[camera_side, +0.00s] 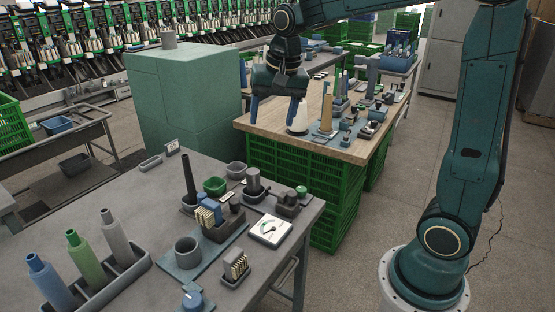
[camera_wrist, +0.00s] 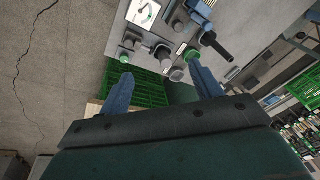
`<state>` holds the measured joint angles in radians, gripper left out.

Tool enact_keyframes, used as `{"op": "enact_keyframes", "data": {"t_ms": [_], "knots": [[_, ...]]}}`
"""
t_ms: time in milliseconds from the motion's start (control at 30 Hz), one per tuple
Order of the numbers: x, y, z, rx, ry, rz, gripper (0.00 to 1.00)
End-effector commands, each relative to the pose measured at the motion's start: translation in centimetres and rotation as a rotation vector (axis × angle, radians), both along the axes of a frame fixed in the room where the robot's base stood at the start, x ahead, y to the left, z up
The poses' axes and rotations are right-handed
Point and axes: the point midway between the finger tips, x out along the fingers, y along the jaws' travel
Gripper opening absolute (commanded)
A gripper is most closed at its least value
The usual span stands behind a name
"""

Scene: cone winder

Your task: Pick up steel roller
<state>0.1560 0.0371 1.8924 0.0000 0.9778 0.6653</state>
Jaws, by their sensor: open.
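My gripper (camera_side: 275,112) is open and empty, pointing down in front of the left end of the wooden table in the side view. Its two blue fingers also show in the wrist view (camera_wrist: 158,72), spread apart. I cannot tell for sure which part is the steel roller. A short dark grey cylinder (camera_side: 253,178) stands upright in a tray on the grey table, clear of my gripper. A grey round part in the wrist view (camera_wrist: 163,53) lies between the finger lines, beyond the tips.
The wooden table (camera_side: 272,127) has many small parts over green crates (camera_side: 335,217). The green cabinet (camera_side: 180,110) stands between.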

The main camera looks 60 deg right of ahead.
Motion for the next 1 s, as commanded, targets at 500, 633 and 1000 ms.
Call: {"op": "enact_keyframes", "data": {"t_ms": [500,633,1000], "knots": [[9.6,-5.6,-7.9,0.081,0.120,-0.411,0.64],[11.5,-7.1,-10.6,0.096,0.148,-0.515,0.64],[14.4,-10.1,-16.7,0.120,0.203,-0.728,0.64]]}}
